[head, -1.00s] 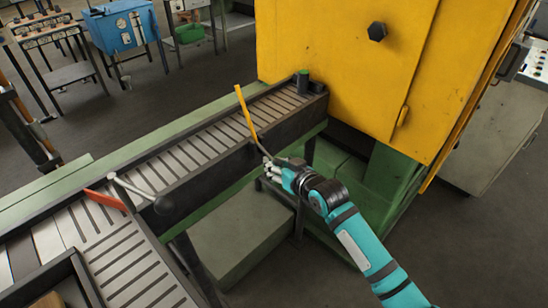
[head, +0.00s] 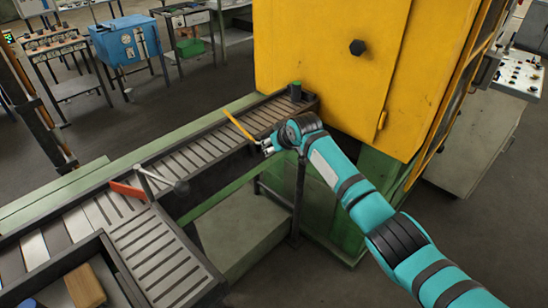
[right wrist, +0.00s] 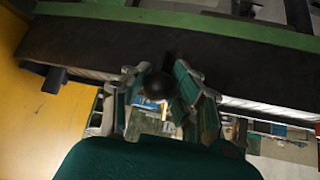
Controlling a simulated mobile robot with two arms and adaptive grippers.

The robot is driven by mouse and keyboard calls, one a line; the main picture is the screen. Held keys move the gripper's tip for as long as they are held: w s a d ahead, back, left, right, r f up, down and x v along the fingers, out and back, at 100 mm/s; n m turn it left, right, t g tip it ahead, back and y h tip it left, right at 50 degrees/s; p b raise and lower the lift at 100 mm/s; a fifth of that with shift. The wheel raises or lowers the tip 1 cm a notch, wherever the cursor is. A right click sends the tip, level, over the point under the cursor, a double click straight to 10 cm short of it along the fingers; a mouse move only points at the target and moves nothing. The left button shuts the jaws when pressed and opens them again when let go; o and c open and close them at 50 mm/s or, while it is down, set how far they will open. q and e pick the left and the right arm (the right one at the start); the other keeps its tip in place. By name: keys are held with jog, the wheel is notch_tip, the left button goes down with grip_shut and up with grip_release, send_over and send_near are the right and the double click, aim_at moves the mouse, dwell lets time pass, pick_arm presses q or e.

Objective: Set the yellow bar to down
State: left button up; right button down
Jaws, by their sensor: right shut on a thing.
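The yellow bar (head: 240,126) stands at the side of the slatted conveyor (head: 200,145) in the head view, tilted with its free end up and to the left. My right gripper (head: 266,148) is at the lower right end of the bar, on the near side of the conveyor. In the right wrist view a dark round knob (right wrist: 158,84) sits between the two fingers, and the gripper is shut on it. The link between knob and bar is mostly hidden by the gripper. My left gripper is not in view.
An orange-red bar (head: 127,190) with a grey lever and dark knob (head: 182,187) is further left on the conveyor. The yellow furnace housing (head: 325,65) rises just behind and right of my gripper. A wooden block (head: 85,287) lies at lower left.

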jog(key=shift+w+a+r+g+h, duration=0.15)
jog(key=shift+r, duration=0.3)
jog(key=shift+w+a+r+g+h, duration=0.1)
jog(key=shift+w+r+g+h, duration=0.05)
jog(key=shift+r, duration=0.25)
jog(key=shift+w+a+r, duration=0.25)
jog(key=shift+w+r, duration=0.15)
jog(key=shift+r, duration=0.15)
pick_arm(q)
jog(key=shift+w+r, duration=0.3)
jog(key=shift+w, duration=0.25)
pick_arm(e)
jog(key=shift+w+a+r, duration=0.1)
jog(key=shift+a+r, duration=0.05)
jog(key=shift+r, duration=0.05)
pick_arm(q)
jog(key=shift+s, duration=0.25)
pick_arm(e)
jog(key=c, duration=1.5)
grip_release()
jog(key=o, duration=0.5)
jog(key=shift+f, duration=0.1)
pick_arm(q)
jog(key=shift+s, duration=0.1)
pick_arm(e)
jog(key=shift+f, duration=0.1)
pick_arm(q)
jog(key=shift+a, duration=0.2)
